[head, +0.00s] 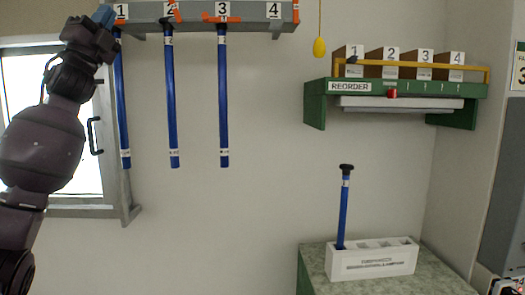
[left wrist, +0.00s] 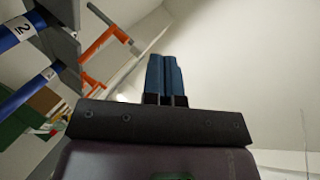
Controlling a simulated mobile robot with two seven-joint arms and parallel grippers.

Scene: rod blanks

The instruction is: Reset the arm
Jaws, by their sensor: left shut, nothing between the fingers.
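My left arm comes in from the left of the head view and is raised. My left gripper (head: 104,16) is at the left end of the numbered rack (head: 190,12), next to the "1" label. In the left wrist view its two blue fingers (left wrist: 165,78) are together with nothing between them. Three blue rods hang from the rack: one under 1 (head: 122,105), one under 2 (head: 171,100) and one under 3 (head: 222,100). No rod hangs under 4. My right gripper is in neither view.
A blue rod with a black top (head: 343,210) stands in the left slot of a white block (head: 372,262) on a green-sided bench (head: 435,285). A green "REORDER" shelf (head: 420,88) is at the upper right. A yellow pull (head: 319,47) hangs between. A window is behind my left arm.

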